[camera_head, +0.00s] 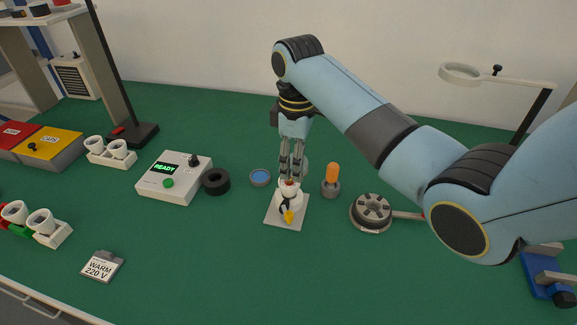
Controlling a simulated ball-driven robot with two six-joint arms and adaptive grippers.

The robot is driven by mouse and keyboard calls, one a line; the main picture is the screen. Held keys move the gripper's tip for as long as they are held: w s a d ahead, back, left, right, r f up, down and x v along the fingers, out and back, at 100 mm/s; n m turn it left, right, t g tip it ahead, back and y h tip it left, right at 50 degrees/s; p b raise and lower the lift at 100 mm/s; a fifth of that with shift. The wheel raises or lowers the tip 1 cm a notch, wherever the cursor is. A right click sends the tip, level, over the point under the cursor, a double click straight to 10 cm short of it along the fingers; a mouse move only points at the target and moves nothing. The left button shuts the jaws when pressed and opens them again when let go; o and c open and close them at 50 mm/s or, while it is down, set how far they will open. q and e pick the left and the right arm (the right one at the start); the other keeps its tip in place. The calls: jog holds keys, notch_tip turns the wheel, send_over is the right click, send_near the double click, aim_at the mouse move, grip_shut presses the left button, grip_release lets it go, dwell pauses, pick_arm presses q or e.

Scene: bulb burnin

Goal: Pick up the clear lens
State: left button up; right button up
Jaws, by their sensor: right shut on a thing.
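My right gripper (291,176) points straight down near the middle of the bench, with its fingers closed together. A faint, pale, see-through round shape, which looks like the clear lens (304,167), shows at the right side of the fingers. The fingers hide part of it, and its outline is hard to make out. I cannot tell whether the fingertips touch the holder. My left gripper is out of view.
Close by are a blue-filled round dish (260,177), a black ring (216,181), an orange-handled tool in a grey stand (331,183) and a grey round fixture (372,211). A READY box (165,186) stands left.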

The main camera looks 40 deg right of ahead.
jog(key=s+r+p, duration=0.6)
jog(key=s+r, duration=0.3)
jog(key=r, duration=0.1)
jog(key=shift+s+d+r, duration=0.15)
jog(key=shift+s+d, duration=0.05)
jog(key=shift+d, duration=0.1)
dwell(0.4)
